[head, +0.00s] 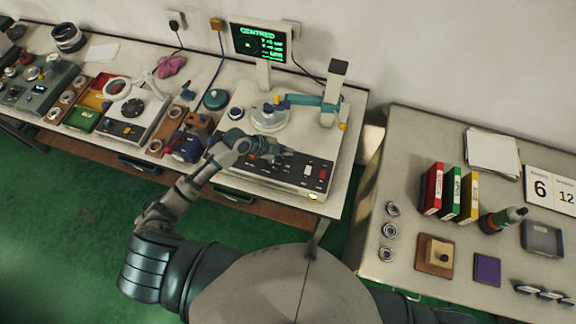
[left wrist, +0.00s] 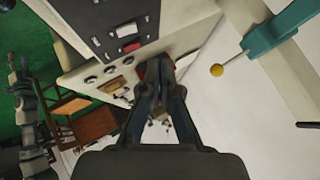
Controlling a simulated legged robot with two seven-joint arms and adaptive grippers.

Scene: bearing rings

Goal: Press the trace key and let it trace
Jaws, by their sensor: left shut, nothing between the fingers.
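The measuring machine (head: 322,130) stands on the left bench, with a dark key panel (head: 290,170) along its front. White keys and a red key (head: 322,173) show on the panel; their labels are too small to read, so I cannot tell which is the trace key. A ring sits on its round table (head: 268,120) under the teal arm (head: 310,101). The screen (head: 259,43) reads "CENTRED". My left gripper (head: 287,152) is shut and empty over the back of the panel. In the left wrist view its closed fingers (left wrist: 157,68) hide what lies behind them.
A gauge stand (head: 133,108) and coloured trays (head: 84,118) fill the bench to the left. The right bench (head: 400,150) holds coloured binders (head: 450,192), several rings, a bottle (head: 503,220) and a grey tray (head: 541,238). A gap separates the benches.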

